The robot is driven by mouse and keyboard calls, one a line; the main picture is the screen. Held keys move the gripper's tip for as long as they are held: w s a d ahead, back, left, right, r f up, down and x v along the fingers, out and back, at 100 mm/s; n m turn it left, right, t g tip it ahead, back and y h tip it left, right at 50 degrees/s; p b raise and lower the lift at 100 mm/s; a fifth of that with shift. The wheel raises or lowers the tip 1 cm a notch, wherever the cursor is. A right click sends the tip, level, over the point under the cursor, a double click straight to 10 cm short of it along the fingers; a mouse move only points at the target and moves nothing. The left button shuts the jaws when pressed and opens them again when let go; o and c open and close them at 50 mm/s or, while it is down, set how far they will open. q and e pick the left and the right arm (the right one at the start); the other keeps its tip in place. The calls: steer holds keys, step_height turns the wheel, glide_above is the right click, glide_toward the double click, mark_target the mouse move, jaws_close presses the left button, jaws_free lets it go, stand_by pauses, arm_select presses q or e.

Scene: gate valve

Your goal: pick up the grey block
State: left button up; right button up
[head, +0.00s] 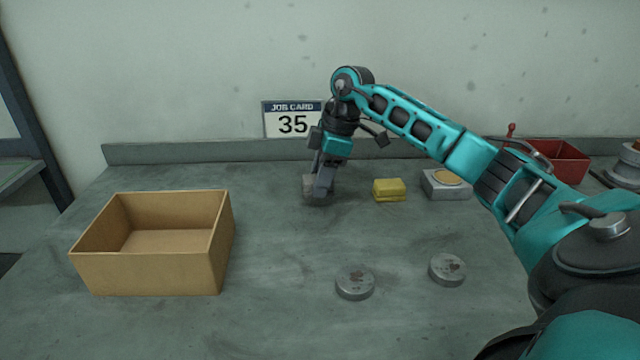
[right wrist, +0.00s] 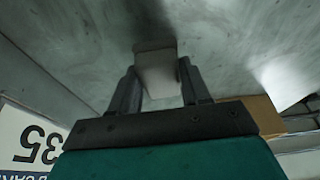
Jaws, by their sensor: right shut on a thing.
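The grey block (head: 309,187) is at the middle back of the bench in the head view, partly hidden by my right gripper (head: 319,195). In the right wrist view the block (right wrist: 157,72) sits between the two fingers of the right gripper (right wrist: 158,85), which is shut on it. The block is at or very near the bench top; I cannot tell whether it touches. My left gripper is not in view.
An open cardboard box (head: 160,273) stands at the left. A yellow block (head: 389,190) and a grey box with a yellow disc (head: 446,184) lie right of the gripper. Two metal discs (head: 355,283) lie in front. A job card (head: 292,119) and a red bin (head: 566,162) are behind.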

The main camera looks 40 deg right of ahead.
arm_select(q)
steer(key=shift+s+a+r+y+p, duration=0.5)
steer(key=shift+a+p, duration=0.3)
steer(key=shift+p, duration=0.85)
arm_select(e)
step_height(320, 180, up, 18)
steer(key=o, duration=0.7)
steer(key=shift+c, duration=0.2)
steer(key=c, duration=0.4)
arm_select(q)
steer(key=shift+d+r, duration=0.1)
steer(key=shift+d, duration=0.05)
arm_select(e)
steer(key=shift+s, duration=0.1)
steer(key=shift+c, duration=0.2)
